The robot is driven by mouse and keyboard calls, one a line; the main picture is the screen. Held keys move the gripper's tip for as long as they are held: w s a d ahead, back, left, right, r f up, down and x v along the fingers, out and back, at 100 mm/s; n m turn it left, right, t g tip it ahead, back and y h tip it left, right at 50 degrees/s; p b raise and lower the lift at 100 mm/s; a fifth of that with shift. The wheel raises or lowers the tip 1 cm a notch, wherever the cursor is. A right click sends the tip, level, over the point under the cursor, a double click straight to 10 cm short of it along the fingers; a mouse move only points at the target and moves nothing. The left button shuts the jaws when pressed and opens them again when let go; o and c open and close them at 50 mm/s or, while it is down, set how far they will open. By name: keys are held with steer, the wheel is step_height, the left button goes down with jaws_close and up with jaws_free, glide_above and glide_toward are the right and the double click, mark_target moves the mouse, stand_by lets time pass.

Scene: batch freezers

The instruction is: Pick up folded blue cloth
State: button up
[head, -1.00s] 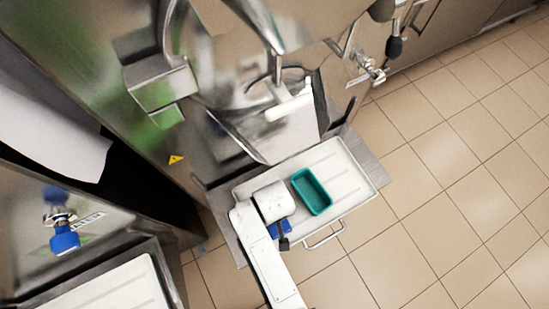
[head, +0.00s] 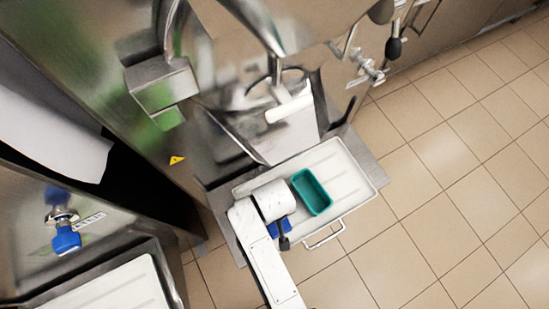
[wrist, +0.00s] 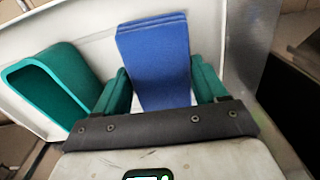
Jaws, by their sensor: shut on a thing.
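The folded blue cloth (wrist: 155,65) shows in the wrist view as a thick layered strip between the two green fingers of my gripper (wrist: 160,72). The gripper is shut on it. Its near end is hidden behind the dark gripper bar. In the head view a small part of the blue cloth (head: 286,225) shows beside my wrist, at the near left part of the white tray (head: 350,173). My arm hides the rest. I cannot tell whether the cloth is touching the tray or lifted.
A green open bin (head: 312,192) stands on the tray just right of my wrist; it also shows at left in the wrist view (wrist: 50,90). The steel freezer's chute (head: 285,135) hangs behind the tray. A wire handle (head: 325,238) juts from the front. Tiled floor lies clear at right.

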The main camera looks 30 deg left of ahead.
steer(key=s+r, duration=0.1)
steer(key=r, duration=0.1)
steer(key=s+d+r+p, duration=0.1)
steer(key=s+r, duration=0.1)
steer(key=r, duration=0.1)
steer(key=s+d+r, duration=0.1)
steer(key=r, duration=0.1)
steer(key=shift+s+d+r, duration=0.15)
steer(key=shift+s, duration=0.25)
steer(key=s+d+r, duration=0.3)
steer(key=s+d, duration=0.1)
steer(key=s, duration=0.3)
steer(key=shift+s+r, duration=0.3)
steer(key=shift+s, duration=0.05)
